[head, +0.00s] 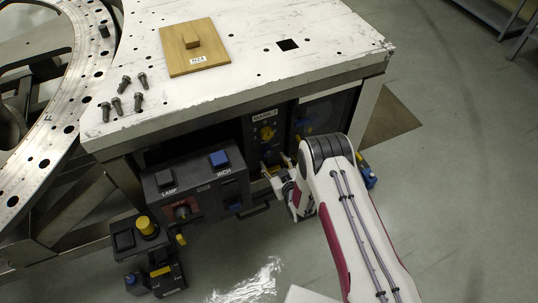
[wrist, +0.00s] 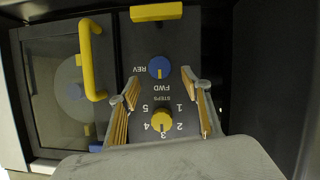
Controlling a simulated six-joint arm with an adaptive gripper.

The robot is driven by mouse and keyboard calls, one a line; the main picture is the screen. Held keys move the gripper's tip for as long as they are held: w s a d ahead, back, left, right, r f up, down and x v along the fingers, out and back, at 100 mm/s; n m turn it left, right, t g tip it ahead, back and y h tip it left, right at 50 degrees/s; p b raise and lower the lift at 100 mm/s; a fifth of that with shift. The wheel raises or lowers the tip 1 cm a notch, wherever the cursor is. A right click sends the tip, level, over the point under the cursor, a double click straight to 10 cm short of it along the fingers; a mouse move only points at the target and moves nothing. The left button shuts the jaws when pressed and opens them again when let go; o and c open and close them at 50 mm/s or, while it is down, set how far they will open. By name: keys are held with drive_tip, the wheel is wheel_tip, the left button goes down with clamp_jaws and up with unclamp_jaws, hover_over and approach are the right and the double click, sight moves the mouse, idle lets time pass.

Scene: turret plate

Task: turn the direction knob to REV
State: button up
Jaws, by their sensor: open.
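The direction knob (wrist: 159,68) is a round blue knob on a dark panel, in the wrist view. Its pale pointer faces the FWD label, which reads upside down below it. The REV label (wrist: 139,69) is to its left. My gripper (wrist: 163,82) is open, with one finger on each side of the knob in the picture. I cannot tell how far the fingertips are from the panel, and no contact shows. In the head view my gripper (head: 279,167) is in front of the panel under the table, and the blue knob is not clearly visible there.
The yellow STEPS knob (wrist: 162,123) lies between the fingers, nearer my wrist. A yellow handle (wrist: 92,60) on a windowed door is at left, and a yellow bar (wrist: 157,12) is at top. The LAMP/INCH box (head: 195,186) stands left of my gripper under the white table (head: 240,60).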

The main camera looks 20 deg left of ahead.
sight(268, 153)
drive_tip(key=shift+x, duration=2.9)
drive_tip(key=c, duration=1.1)
